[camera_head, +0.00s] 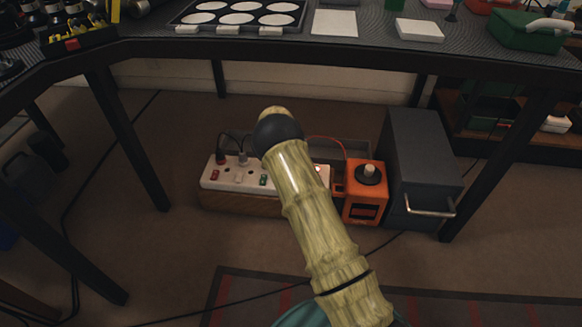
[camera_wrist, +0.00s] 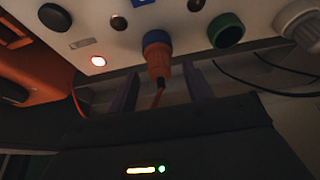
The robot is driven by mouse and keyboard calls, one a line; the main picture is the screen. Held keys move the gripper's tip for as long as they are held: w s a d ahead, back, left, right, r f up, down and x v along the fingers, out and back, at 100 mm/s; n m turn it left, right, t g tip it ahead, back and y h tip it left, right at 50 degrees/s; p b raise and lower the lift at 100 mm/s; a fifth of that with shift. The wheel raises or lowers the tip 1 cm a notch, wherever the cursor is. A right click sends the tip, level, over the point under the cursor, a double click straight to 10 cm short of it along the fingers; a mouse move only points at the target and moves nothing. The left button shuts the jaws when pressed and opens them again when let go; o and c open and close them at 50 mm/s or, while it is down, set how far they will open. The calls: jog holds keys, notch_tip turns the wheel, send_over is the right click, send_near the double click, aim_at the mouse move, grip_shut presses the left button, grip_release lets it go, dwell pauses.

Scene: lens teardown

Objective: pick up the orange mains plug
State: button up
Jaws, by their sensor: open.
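The orange mains plug (camera_wrist: 158,62) has a blue collar and sits in the white power strip (camera_wrist: 108,40) in the wrist view. An orange cord runs from it down towards my gripper. My gripper (camera_wrist: 160,82) is open, one dark finger on each side of the plug's lower end and cord. I cannot tell whether either finger touches the plug. In the head view the white power strip (camera_head: 235,176) lies on a wooden block under the table. My arm covers the strip's right part there, and the plug and my gripper are hidden.
An orange box (camera_head: 366,200) with a black knob stands right of the strip, beside a grey cabinet (camera_head: 420,165) with a handle. The wrist view shows a green-ringed socket (camera_wrist: 227,31) and a pale plug (camera_wrist: 300,20). The tabletop (camera_head: 370,51) hangs overhead, with legs either side.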

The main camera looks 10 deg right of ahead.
jog(key=shift+b+x, duration=0.3)
jog(key=shift+x, duration=0.5)
grip_shut()
jog(key=shift+r, duration=0.15)
notch_tip(320, 180, up, 10)
jog(key=p, duration=0.6)
jog(key=shift+p, duration=0.4)
